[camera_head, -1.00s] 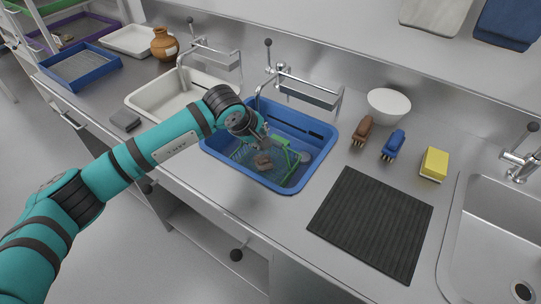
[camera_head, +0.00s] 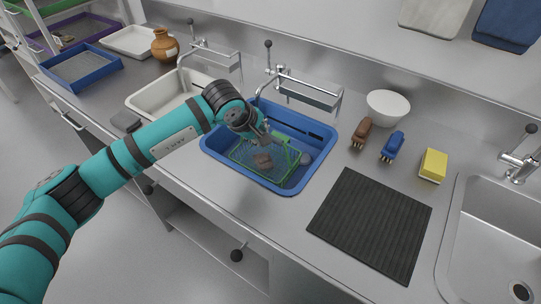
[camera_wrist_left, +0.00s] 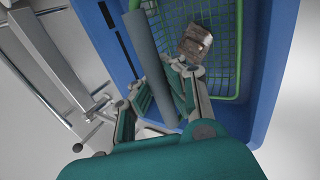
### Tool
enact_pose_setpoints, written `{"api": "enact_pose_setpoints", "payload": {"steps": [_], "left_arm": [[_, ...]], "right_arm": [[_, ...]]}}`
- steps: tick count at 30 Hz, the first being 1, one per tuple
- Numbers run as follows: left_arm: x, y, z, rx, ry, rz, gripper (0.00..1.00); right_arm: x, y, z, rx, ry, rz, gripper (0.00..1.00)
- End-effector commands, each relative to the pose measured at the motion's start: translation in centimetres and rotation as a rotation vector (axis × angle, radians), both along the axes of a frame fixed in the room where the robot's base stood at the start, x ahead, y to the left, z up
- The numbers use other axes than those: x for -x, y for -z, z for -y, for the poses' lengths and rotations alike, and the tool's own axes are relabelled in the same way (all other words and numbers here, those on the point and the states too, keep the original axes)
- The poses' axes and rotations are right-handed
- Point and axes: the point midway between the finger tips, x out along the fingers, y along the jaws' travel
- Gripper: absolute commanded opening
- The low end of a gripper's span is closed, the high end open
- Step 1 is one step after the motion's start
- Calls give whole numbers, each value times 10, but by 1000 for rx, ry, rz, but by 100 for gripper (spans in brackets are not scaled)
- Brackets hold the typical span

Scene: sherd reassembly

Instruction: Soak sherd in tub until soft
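The blue tub (camera_head: 318,165) stands on the counter, with a green-rimmed mesh basket (camera_head: 245,153) inside it. The brown sherd (camera_head: 263,160) lies over the basket mesh. It also shows in the left wrist view (camera_wrist_left: 195,43), just beyond my fingers. My left gripper (camera_head: 265,140) reaches down into the tub close to the sherd and the green handle (camera_head: 283,145). In the left wrist view a grey bar (camera_wrist_left: 152,55) passes between my left fingers (camera_wrist_left: 160,85); whether they are closed on anything is unclear. My right gripper is out of view.
A white basin (camera_head: 150,100) adjoins the tub on the left. Taps (camera_head: 280,75) and a rack stand behind it. To the right are a white bowl (camera_head: 388,105), brown and blue brushes, a yellow sponge (camera_head: 433,163), a dark mat (camera_head: 370,225) and a steel sink.

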Motion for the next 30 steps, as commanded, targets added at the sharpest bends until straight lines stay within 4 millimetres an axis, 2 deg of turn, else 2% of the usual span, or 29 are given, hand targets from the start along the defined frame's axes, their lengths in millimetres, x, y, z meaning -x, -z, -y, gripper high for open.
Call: {"api": "enact_pose_setpoints", "payload": {"steps": [30], "left_arm": [[0, -64, 0, 2, 0, 2, 0]], "right_arm": [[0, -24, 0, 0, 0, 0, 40]]}}
